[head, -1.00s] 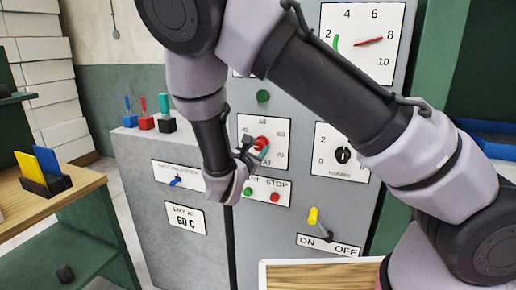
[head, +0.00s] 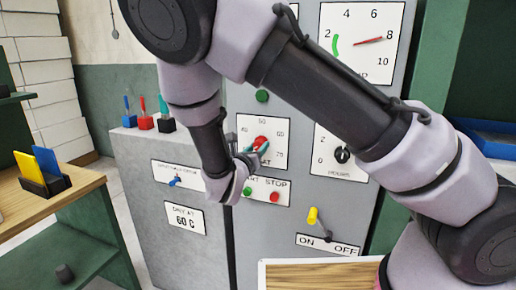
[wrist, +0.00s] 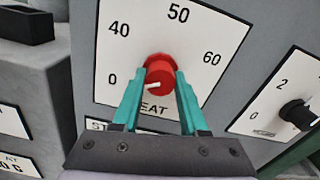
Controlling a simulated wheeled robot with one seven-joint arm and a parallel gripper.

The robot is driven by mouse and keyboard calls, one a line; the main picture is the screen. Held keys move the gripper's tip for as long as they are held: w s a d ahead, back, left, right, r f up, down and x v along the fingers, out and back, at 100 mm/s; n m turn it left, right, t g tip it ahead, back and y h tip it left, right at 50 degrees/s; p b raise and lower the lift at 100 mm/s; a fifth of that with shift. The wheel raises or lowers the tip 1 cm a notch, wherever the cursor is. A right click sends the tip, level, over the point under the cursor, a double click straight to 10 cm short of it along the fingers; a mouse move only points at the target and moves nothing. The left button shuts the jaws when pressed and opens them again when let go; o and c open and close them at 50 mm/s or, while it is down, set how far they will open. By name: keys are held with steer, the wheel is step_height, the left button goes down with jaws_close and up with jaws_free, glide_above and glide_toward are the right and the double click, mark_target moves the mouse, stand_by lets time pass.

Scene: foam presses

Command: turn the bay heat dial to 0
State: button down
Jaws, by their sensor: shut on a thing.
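The heat dial is a red knob (wrist: 160,73) on a white plate (wrist: 200,30); the plate shows 0, 40, 50 and 60, and in the head view also 70. My gripper (wrist: 162,80) has a teal finger on each side of the knob and is shut on it. The knob's short white mark sits at its lower left and points left, roughly toward the 0 side. In the head view the red knob (head: 260,141) is partly covered by my gripper (head: 256,150).
A black-knobbed hours dial (head: 343,155) is to the right, with a gauge (head: 360,40) above. Green (head: 248,191) and red (head: 275,197) buttons sit below the heat plate. A yellow-handled ON/OFF lever (head: 313,215) is lower right.

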steer(key=shift+s+f, duration=0.1)
steer(key=shift+c, duration=2.2)
jaws_free()
steer(key=v, duration=1)
steer(key=shift+s, duration=0.35)
steer(key=shift+a, duration=0.15)
steer(key=s+d+r+m+g+h, duration=0.1)
steer(key=d+r+m+g, duration=0.2)
steer(key=d+m+g, duration=0.6)
steer(key=d+r+m+g+h, duration=0.1)
steer(key=d+r+m+g, duration=0.3)
steer(key=d+m, duration=0.75)
steer(key=s+d+r+m+t+y, duration=0.1)
steer(key=s+d+r+m+y, duration=0.3)
steer(key=r+m, duration=0.4)
steer(key=s+d+r+m+t+y, duration=0.2)
steer(key=s+d+r+m+y, duration=0.2)
steer(key=r+m+y, duration=0.2)
step_height(320, 180, up, 2)
steer(key=m, duration=0.4)
steer(key=shift+s, duration=0.2)
